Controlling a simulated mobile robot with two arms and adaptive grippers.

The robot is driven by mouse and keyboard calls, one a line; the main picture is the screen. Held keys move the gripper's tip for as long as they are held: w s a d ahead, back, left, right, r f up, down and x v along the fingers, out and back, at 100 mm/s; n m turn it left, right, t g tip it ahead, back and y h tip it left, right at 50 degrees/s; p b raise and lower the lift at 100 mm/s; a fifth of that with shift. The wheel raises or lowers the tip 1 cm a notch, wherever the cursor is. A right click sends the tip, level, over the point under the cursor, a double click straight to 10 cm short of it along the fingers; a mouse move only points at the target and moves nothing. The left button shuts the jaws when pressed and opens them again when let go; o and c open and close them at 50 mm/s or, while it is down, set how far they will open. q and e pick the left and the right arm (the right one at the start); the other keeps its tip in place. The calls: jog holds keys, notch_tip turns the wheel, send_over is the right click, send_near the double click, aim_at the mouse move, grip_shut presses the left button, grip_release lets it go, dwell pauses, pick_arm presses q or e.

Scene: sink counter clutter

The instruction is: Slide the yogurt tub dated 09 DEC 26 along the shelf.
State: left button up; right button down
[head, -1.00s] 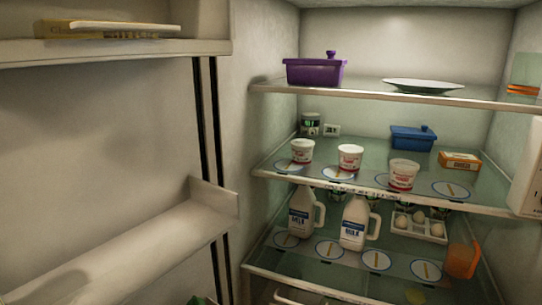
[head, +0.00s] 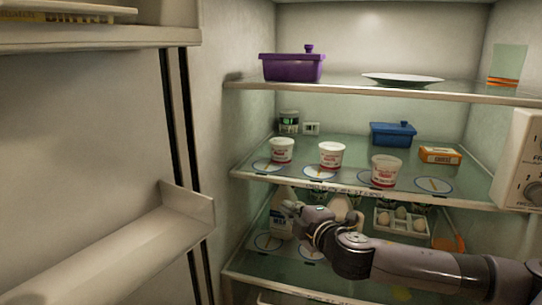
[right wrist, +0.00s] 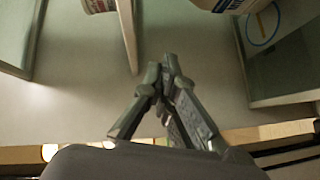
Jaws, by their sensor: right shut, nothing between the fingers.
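Three white yogurt tubs with red print stand upright on the middle glass shelf (head: 470,192): a left tub (head: 282,151), a middle tub (head: 331,157) and a right tub (head: 386,172). Their dates are too small to read, so I cannot tell which one is dated 09 DEC 26. My right gripper (head: 289,208) is below the shelf's front edge, in front of a milk jug, apart from the tubs. In the right wrist view its fingers (right wrist: 168,64) are closed together and empty. Part of a tub (right wrist: 97,5) shows at the top there. My left gripper is out of view.
Round blue-rimmed marks, such as the one at the right (head: 434,185), lie along the shelf front. A blue box (head: 392,134) and an orange carton (head: 440,155) stand behind. Milk jugs (head: 280,222) and an egg tray (head: 400,232) are below. The door shelf (head: 130,240) is left.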

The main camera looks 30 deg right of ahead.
notch_tip(320, 180, up, 9)
jog(key=n+t, duration=0.2)
jog(key=n, duration=0.1)
jog(key=p, duration=0.6)
send_near(282, 152)
jog(key=shift+y, duration=0.3)
jog(key=w+a, duration=0.1)
jog(key=w+a+r, duration=0.1)
jog(key=w+a, duration=0.2)
jog(key=a, duration=0.1)
jog(key=shift+w+r, duration=0.25)
jog(key=shift+r, duration=0.05)
jog(key=shift+w+d+f+p, duration=0.2)
jog(key=shift+w+d+p, duration=0.55)
jog(key=shift+w+d, duration=0.6)
jog(key=shift+d, duration=0.2)
jog(key=shift+f, duration=0.1)
